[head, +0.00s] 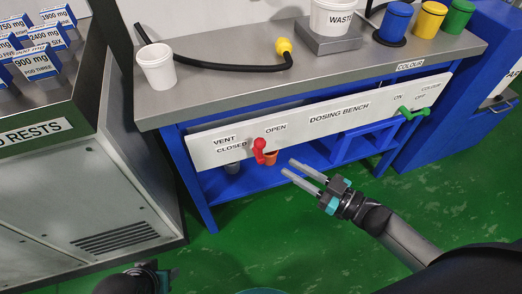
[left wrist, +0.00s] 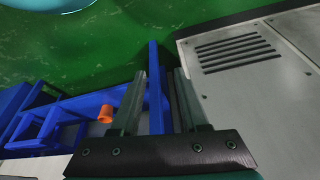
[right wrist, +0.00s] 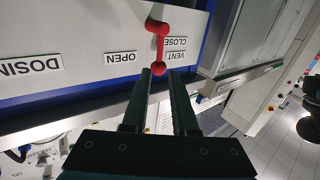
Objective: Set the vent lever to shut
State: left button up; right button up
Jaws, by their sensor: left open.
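The red vent lever (head: 262,151) is on the white front panel of the dosing bench, between the CLOSED label (head: 231,148) and the OPEN label (head: 275,128). In the right wrist view, the lever (right wrist: 160,48) runs from a bent end to a round knob near the VENT label. My right gripper (head: 288,167) is open and empty, just right of the lever and apart from it in the head view. In the right wrist view, the knob appears just beyond the gap between the fingertips (right wrist: 160,73). My left gripper (left wrist: 156,72) is open and empty; a blue bench leg shows behind its fingers.
The grey bench top (head: 215,95) holds a white cup (head: 157,68), a black hose with a yellow end (head: 283,46) and a WASTE tub (head: 331,18). A green lever (head: 412,113) is at the panel's right. A grey cabinet (head: 100,200) stands at left. An orange cup (left wrist: 105,114) sits under the bench.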

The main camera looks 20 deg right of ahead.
aim_at(260, 150)
pick_arm(q)
jog(key=shift+t+h, duration=0.3)
jog(key=shift+t, duration=0.6)
jog(key=shift+w+d+r+b, duration=0.2)
jog(key=shift+r+b, duration=0.3)
jog(key=shift+r, duration=0.4)
jog(key=shift+w+d+r+b, duration=0.15)
jog(key=shift+r+b, duration=0.35)
jog(key=shift+r, duration=0.45)
jog(key=shift+w+d+r+b, duration=0.2)
jog(key=shift+r+b, duration=0.3)
jog(key=shift+r, duration=0.4)
pick_arm(e)
jog(key=shift+x, duration=5.3)
jog(key=shift+c, duration=0.4)
grip_shut()
